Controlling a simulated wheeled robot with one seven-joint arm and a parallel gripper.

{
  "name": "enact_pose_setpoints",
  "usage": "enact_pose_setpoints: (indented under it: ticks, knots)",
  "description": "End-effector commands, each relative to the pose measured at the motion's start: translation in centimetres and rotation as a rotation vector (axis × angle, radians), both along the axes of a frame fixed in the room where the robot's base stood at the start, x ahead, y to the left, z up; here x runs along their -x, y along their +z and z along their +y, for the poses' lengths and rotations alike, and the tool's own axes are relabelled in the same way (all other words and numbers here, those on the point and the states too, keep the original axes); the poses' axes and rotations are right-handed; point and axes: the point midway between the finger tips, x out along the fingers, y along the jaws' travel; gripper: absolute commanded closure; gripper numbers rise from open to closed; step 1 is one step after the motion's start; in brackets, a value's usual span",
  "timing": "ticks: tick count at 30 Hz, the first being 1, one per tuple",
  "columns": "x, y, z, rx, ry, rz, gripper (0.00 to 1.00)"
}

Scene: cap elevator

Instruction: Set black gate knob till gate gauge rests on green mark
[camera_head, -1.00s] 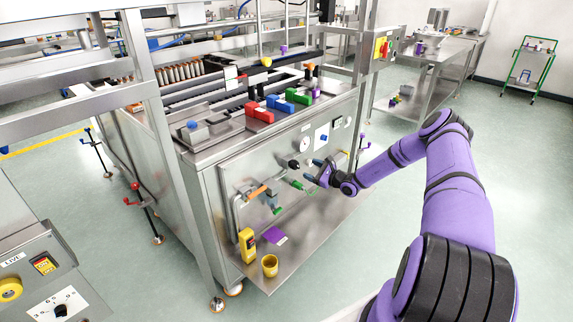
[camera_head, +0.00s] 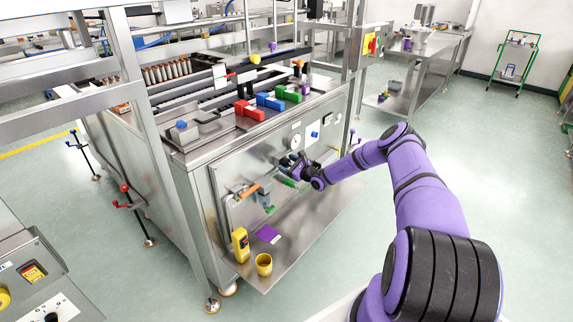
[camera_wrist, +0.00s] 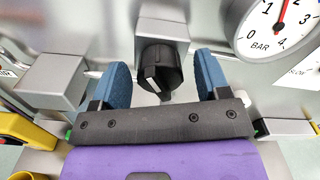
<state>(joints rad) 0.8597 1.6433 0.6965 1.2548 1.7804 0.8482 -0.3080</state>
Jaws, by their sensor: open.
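A black knob (camera_wrist: 158,72) with a white mark on its face sits on a grey block on the machine's front panel. In the wrist view it lies between the two blue fingers of my gripper (camera_wrist: 161,70). The fingers stand apart with visible gaps on both sides of the knob. A round white gauge (camera_wrist: 279,27) marked BAR is at upper right, partly cut off. Its red needle points near 2 to 3; no green mark is readable. The gauge also shows small in the head view (camera_head: 295,141), above my gripper (camera_head: 299,170).
A green handle (camera_head: 287,182) and an orange-handled pipe (camera_head: 247,191) are left of my gripper. A yellow device (camera_head: 240,244) and yellow cup (camera_head: 264,264) stand on the lower shelf (camera_head: 310,225). Red, blue and green blocks lie on the machine top.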

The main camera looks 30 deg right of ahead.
Motion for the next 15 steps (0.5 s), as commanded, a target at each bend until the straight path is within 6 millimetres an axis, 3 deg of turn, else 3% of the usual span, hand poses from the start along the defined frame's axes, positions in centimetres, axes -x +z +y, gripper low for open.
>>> enact_pose_setpoints:
  ticks: [13,15]
  knots:
    - [-0.95,0.02,0.35,0.000,0.000,0.000,0.31]
    - [-0.94,0.02,0.35,0.000,0.000,0.000,0.47]
